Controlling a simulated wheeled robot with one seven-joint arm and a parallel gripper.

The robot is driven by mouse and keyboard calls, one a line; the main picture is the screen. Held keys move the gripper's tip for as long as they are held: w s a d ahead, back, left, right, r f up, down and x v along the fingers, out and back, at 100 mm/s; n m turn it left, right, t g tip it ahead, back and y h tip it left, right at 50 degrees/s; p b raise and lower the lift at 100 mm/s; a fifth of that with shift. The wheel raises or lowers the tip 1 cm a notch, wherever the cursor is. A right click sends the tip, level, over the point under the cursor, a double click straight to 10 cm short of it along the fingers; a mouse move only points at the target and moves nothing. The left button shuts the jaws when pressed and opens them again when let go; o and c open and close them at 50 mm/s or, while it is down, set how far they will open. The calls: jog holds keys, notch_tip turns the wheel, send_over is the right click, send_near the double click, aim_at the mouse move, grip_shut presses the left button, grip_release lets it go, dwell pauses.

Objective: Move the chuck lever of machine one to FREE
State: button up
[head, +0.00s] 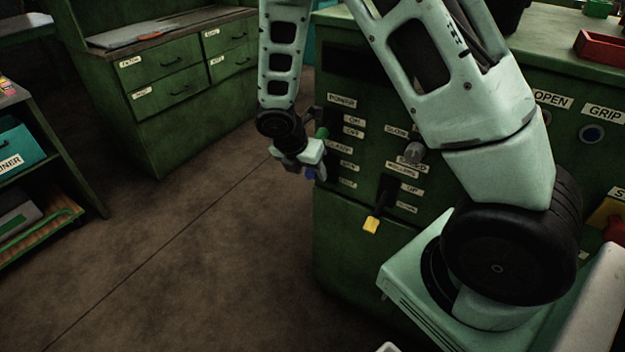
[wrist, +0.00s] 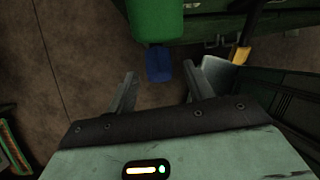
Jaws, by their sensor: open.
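The green machine cabinet (head: 345,260) carries labelled levers. A blue lever handle (head: 311,173) sits low on its left column, beside a small label block that looks like the chuck's; its words are too small to read surely. My gripper (head: 305,163) is at this column and partly hides the lever. In the wrist view my open gripper (wrist: 159,78) has one finger on each side of the blue handle (wrist: 159,64), which shows just beyond or between the tips. Contact cannot be told. The lever's set position is unclear.
A green lever handle (head: 322,132) stands just above, by the POWER label, and looms close in the wrist view (wrist: 156,20). A yellow-handled lever (head: 371,224) and a grey knob (head: 414,152) are to the right. Open floor (head: 200,260) lies left.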

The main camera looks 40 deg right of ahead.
jog(key=shift+x, duration=1.9)
